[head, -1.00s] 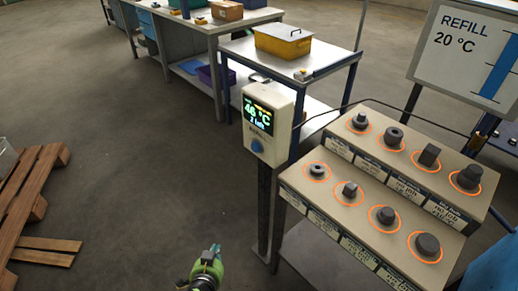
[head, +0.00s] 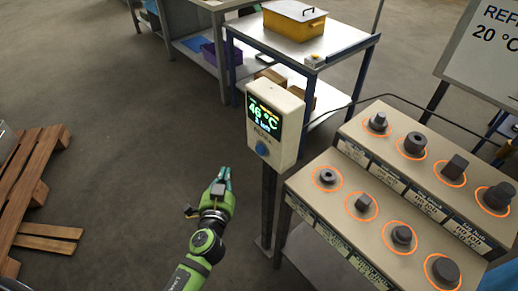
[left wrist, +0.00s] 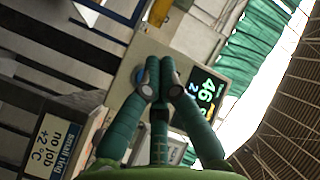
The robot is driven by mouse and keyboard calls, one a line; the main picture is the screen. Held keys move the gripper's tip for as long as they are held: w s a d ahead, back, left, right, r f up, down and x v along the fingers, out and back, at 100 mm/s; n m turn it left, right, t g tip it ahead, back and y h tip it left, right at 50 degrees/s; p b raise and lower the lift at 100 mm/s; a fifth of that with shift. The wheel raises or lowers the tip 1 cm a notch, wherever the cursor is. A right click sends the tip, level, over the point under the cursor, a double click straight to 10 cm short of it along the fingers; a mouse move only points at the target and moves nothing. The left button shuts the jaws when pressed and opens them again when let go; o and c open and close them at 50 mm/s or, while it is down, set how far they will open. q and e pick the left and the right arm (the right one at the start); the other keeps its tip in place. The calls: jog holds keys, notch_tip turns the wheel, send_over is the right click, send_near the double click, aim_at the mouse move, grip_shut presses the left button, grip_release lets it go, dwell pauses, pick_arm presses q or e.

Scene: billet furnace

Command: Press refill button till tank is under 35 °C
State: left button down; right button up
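The refill control box (head: 274,124) stands on a dark post. Its lit screen (head: 263,117) reads 46 °C, with a smaller line below. A round blue button (head: 262,149) sits under the screen. My left gripper (head: 224,174) is in front of the box, lower and to the left of the button, apart from it in the head view. In the left wrist view the gripper (left wrist: 160,68) has its two fingers together and empty, in front of the box's face (left wrist: 143,50). A bit of the blue button (left wrist: 139,76) shows beside the fingers. My right gripper is not in view.
A bench (head: 330,193) with several dark metal parts in orange rings stands right of the box. A sign (head: 486,50) reading 20 °C is behind it. A table with a yellow bin (head: 294,20) stands behind the box. A wooden pallet (head: 27,180) lies left.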

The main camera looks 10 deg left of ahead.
aim_at(261, 150)
pick_arm(q)
jog(key=w+d, duration=0.5)
jog(key=w, duration=0.2)
jog(key=shift+d+b, duration=0.2)
jog(key=shift+b, duration=0.25)
jog(key=shift+w, duration=0.1)
dwell(1.2)
jog(key=shift+w+d+b, duration=0.25)
jog(key=shift+w+b, duration=0.05)
